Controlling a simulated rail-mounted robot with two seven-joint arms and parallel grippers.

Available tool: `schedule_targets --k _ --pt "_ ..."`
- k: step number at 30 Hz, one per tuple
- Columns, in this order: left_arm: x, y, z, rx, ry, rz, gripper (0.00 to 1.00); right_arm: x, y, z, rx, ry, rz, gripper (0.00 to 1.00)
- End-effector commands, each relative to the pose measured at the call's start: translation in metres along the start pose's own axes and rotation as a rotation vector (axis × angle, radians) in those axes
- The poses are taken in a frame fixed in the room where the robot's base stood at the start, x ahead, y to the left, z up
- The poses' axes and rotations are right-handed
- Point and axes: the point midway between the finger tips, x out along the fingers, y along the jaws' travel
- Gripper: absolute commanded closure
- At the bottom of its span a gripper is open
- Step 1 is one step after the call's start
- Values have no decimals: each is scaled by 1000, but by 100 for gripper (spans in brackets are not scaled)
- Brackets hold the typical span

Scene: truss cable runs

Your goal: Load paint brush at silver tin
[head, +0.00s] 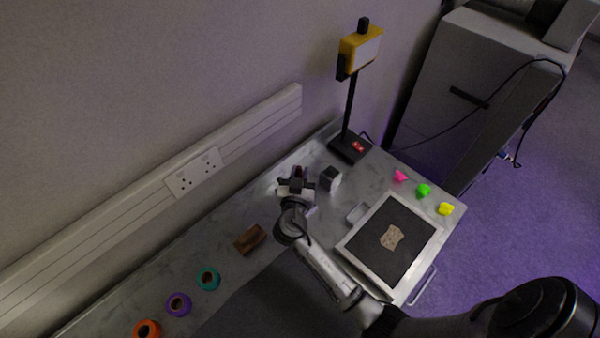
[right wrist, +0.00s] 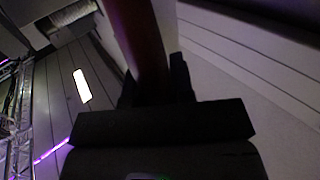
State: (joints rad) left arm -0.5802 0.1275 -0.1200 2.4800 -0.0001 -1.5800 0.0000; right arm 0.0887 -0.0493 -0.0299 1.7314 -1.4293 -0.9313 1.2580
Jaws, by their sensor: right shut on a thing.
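My right gripper (head: 297,184) is over the back part of the grey bench and points away from the head camera. It is shut on a dark red, handle-like thing, taken to be the paint brush (right wrist: 138,40), which stands up between the fingers in the right wrist view. Only a small dark reddish bit shows at the gripper in the head view; its bristles are hidden. I cannot make out the silver tin for certain; pale surfaces show beside and under the gripper, partly covered by it. My left gripper is not in view.
A grey and black block (head: 330,178) stands just right of the gripper. A lamp (head: 350,148) stands behind. A framed dark panel (head: 362,243) and pink, green and yellow pieces lie right. A brown block (head: 250,239) and tape rolls (head: 208,279) lie left. The wall runs behind.

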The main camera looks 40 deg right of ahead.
Motion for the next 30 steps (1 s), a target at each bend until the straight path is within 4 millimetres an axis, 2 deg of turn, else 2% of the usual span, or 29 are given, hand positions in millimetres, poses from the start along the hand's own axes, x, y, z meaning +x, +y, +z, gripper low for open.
schedule_targets --k 1,12,30 --pt "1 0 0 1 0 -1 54 0 1 5 -4 -8 1 100" --pt "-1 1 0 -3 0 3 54 -1 1 3 -4 -9 1 100" --pt "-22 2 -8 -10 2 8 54 0 0 -46 1 -2 1 100"
